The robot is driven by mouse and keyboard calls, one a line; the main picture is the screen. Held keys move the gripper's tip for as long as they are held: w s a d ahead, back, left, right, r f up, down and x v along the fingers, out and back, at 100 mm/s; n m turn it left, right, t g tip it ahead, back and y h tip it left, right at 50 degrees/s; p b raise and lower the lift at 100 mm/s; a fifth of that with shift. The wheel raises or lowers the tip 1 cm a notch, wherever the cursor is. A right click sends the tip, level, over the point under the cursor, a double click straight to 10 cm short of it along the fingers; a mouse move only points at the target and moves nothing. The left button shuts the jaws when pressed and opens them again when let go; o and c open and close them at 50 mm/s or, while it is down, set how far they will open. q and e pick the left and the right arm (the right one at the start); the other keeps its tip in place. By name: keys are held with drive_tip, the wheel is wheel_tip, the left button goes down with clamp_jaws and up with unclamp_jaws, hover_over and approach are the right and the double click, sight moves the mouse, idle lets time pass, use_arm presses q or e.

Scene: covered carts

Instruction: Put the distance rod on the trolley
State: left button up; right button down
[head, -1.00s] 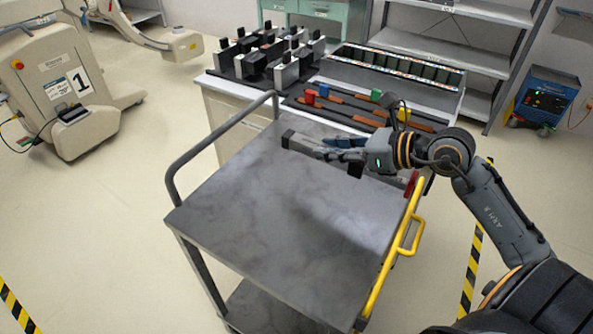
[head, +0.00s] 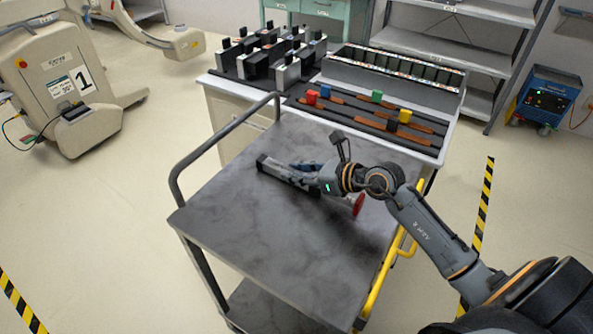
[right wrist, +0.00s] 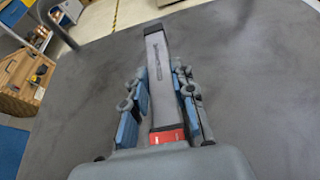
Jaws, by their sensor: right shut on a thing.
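The distance rod (head: 271,169) is a long grey bar with a dark far end. My right gripper (head: 300,177) is shut on it, over the trolley top. In the right wrist view, the rod (right wrist: 163,72) lies between the blue finger pads, with a red part at its near end. A red piece also shows beside the gripper in the head view. The trolley (head: 235,215) has a dark grey top, a grey rail at left and a yellow handle at right. I cannot tell whether the rod touches the top. My left gripper is not in view.
Behind the trolley stands a bench (head: 450,130) with metal blocks and brown tools with coloured blocks. A beige machine (head: 60,85) marked 1 is at left, and a blue cabinet (head: 548,97) at far right. The trolley top's left and front are clear.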

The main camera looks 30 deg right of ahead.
drive_tip(key=c, duration=1.1)
unclamp_jaws()
drive_tip(key=b+v, duration=0.1)
drive_tip(key=v, duration=0.9)
drive_tip(key=shift+s+d+r+b, duration=0.1)
drive_tip(key=shift+s+d+b, duration=0.05)
drive_tip(key=shift+s+b, duration=0.15)
drive_tip(key=shift+s+d+r, duration=0.35)
drive_tip(key=shift+s+r, duration=0.05)
drive_tip(key=shift+s, duration=0.1)
drive_tip(key=shift+r, duration=0.1)
